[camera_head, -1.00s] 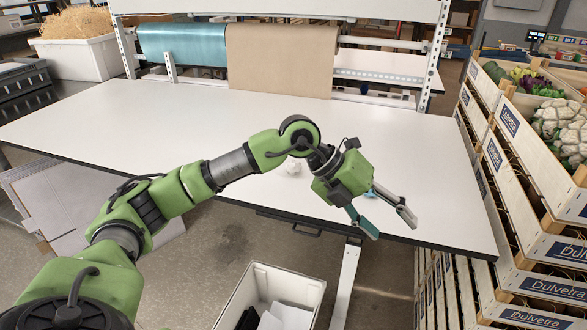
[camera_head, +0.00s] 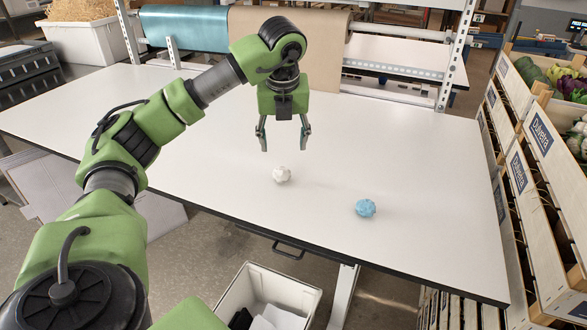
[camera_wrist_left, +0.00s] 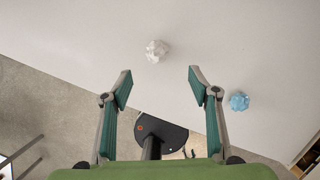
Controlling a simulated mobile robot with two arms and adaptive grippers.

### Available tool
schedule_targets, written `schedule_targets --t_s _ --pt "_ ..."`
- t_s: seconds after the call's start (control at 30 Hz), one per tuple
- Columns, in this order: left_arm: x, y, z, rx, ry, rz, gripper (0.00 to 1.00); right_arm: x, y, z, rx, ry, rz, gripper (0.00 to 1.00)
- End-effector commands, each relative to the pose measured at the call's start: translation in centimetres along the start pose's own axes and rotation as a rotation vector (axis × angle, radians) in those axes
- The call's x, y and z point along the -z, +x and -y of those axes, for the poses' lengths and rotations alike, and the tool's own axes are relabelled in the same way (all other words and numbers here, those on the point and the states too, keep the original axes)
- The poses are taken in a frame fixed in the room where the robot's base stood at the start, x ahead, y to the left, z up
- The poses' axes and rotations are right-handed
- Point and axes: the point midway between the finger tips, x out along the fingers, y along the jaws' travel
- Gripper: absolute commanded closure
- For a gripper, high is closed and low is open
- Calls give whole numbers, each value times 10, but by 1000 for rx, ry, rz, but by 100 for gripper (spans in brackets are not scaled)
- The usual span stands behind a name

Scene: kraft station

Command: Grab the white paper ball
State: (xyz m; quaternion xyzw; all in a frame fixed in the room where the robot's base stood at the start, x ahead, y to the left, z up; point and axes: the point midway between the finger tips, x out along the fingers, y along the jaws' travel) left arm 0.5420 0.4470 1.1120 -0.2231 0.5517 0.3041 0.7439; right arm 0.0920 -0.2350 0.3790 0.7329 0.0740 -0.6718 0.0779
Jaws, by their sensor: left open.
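The white paper ball (camera_head: 282,174) is a small crumpled ball lying on the white table (camera_head: 420,150). It also shows in the left wrist view (camera_wrist_left: 157,51), ahead of the fingertips and roughly in line with the gap between them. My left gripper (camera_head: 284,148) points down above the table, open and empty, with its fingers spread. In the head view its fingertips are just above the ball in the picture and apart from it. My right gripper is not in view.
A blue paper ball (camera_head: 365,208) lies on the table to the right of the white one; it also shows in the left wrist view (camera_wrist_left: 239,101). Stacked wooden crates (camera_head: 540,200) stand along the right edge. A white bin (camera_head: 231,300) stands below the front edge.

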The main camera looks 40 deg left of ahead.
Motion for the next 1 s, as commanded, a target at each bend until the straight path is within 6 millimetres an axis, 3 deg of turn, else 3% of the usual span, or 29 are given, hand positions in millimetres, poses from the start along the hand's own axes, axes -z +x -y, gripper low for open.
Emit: schedule_targets --t_s 0.4,0.67,0.8,1.0 --pt "0 71 -1 -4 0 -3 45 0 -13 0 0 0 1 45" --pt "0 90 -2 -4 1 -3 45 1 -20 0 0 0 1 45" --pt "1 110 -3 -5 1 -3 45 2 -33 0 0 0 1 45" --pt "2 134 -3 -3 0 -2 45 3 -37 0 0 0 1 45"
